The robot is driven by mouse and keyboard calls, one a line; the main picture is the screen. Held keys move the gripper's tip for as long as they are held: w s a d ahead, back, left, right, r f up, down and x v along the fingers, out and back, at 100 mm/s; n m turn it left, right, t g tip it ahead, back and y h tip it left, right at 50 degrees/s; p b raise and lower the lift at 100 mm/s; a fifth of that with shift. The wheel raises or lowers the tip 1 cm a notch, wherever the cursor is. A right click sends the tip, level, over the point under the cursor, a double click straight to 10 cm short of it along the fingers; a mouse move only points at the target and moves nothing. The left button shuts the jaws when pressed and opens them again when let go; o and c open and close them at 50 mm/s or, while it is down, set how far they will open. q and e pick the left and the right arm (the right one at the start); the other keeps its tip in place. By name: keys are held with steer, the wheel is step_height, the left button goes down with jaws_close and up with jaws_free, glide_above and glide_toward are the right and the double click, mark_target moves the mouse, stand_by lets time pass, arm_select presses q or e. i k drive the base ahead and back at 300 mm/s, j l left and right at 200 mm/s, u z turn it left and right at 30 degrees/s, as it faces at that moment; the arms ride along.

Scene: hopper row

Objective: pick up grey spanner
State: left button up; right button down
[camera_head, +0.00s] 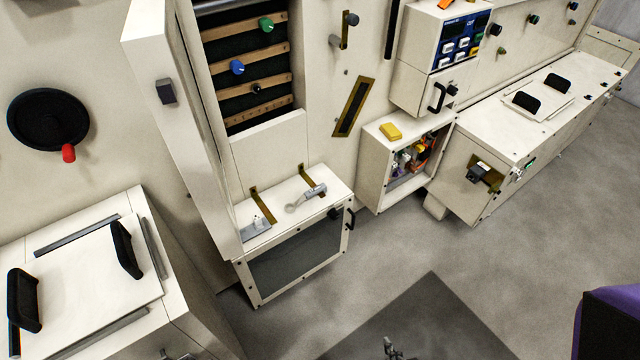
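A grey spanner-like tool (306,198) lies on the white top of a low cabinet (286,212) left of the picture's middle. Its rounded end points to the lower left and its other end to the upper right. It lies to the right of a brass-coloured strap and near the cabinet's right part.
A flat grey piece (257,227) lies on the same top, at the left. An open white door (170,120) stands left of it. An open box (372,172) with coloured items stands to the right. Grey floor (380,250) in front is clear.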

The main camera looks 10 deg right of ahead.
mark_target(318, 189)
steer(key=i+l, duration=0.15)
steer(key=l, duration=0.2)
steer(key=i+l+u, duration=0.15)
steer(key=l, duration=0.25)
steer(key=i+l, duration=0.2)
steer(key=l, duration=0.2)
steer(key=i+l+u, duration=0.1)
steer(key=l, duration=0.25)
steer(key=i+l, duration=0.15)
steer(key=l, duration=0.25)
steer(key=i+l+u, duration=0.15)
steer(key=l, duration=0.25)
steer(key=i+l, duration=0.1)
steer(key=l, duration=0.3)
